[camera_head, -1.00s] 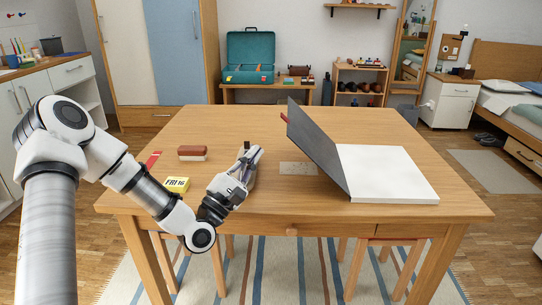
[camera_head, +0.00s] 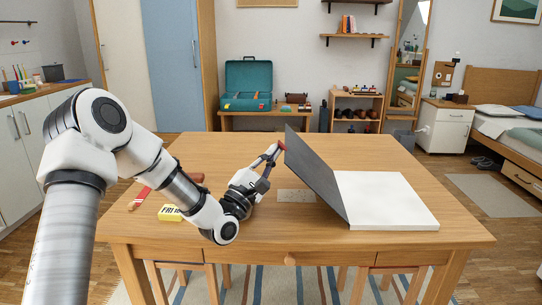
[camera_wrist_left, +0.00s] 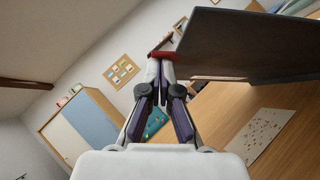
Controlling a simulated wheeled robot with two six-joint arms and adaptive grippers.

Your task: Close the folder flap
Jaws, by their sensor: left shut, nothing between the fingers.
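The folder lies on the table with its white inner side (camera_head: 386,200) flat and facing up. Its dark grey flap (camera_head: 315,175) stands raised, leaning to the left. A small red tab (camera_head: 282,146) sits on the flap's left edge. My left gripper (camera_head: 276,151) is shut and empty, its fingertips right by the red tab, on the flap's left side. My right gripper is out of view.
The wooden table (camera_head: 270,232) has a yellow date block (camera_head: 170,212), a red-and-white item (camera_head: 139,198) and a brown eraser-like block partly behind my left arm. A pale card (camera_head: 295,196) lies flat left of the folder. The table's far part is clear.

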